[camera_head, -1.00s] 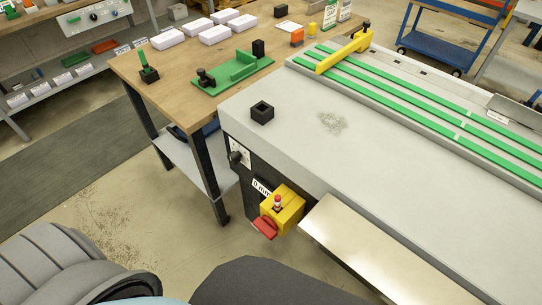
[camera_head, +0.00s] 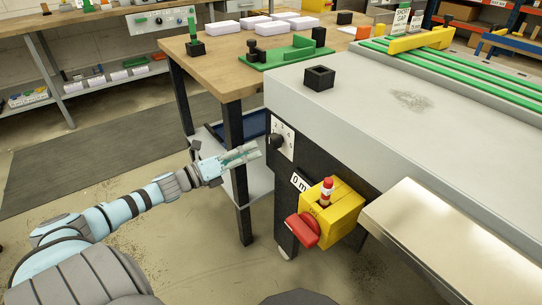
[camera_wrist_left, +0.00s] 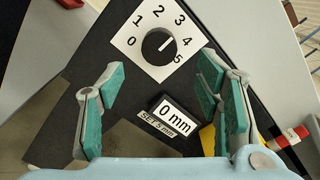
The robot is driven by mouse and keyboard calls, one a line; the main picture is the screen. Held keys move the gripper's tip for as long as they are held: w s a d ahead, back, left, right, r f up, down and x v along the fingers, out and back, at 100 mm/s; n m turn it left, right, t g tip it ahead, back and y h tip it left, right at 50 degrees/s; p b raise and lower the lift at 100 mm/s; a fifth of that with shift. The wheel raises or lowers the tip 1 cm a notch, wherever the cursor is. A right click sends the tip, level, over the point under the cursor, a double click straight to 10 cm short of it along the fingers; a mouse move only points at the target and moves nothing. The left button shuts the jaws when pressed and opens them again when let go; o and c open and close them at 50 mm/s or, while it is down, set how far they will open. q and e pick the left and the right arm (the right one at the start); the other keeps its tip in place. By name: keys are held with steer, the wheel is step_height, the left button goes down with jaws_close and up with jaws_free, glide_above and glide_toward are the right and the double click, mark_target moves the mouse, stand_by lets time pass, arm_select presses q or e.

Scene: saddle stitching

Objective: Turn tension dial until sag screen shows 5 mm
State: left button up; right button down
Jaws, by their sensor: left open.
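The tension dial, a black round knob (camera_wrist_left: 158,46), sits on a white plate numbered 0 to 5. Its light mark points to the upper right, around 3 to 4. In the head view the dial (camera_head: 277,141) is on the machine's dark end face. The sag screen (camera_wrist_left: 174,114) reads 0 mm, with a "SET 5 mm" label below; in the head view the screen (camera_head: 299,183) is partly hidden by the yellow box. My left gripper (camera_head: 249,153) is open and empty, left of the dial and apart from it. Its green-padded fingers (camera_wrist_left: 160,85) spread either side below the dial.
A wooden workbench (camera_head: 215,75) with a dark leg stands behind my left gripper. The floor at left is open.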

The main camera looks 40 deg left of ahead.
mark_target(270, 144)
arm_select(q)
steer(key=b+x, duration=0.2)
steer(key=x, duration=0.1)
steer(key=shift+w+d+f, duration=0.1)
steer(key=shift+w+f, duration=0.1)
steer(key=shift+w, duration=0.1)
steer(key=x, duration=0.4)
steer(key=shift+w+r, duration=0.2)
steer(key=shift+r, duration=0.05)
steer(key=shift+w+d, duration=0.15)
steer(key=shift+w, duration=0.1)
steer(key=shift+f, duration=0.1)
arm_select(e)
steer(key=shift+t, duration=0.5)
steer(key=w, duration=0.1)
steer(key=w+a, duration=0.1)
steer(key=w, duration=0.1)
steer(key=w+a, duration=0.1)
steer(key=shift+w+f, duration=0.15)
steer(key=shift+f, duration=0.05)
arm_select(q)
steer(key=c, duration=1.2)
steer(key=shift+p, duration=0.3)
arm_select(e)
steer(key=shift+r, duration=0.1)
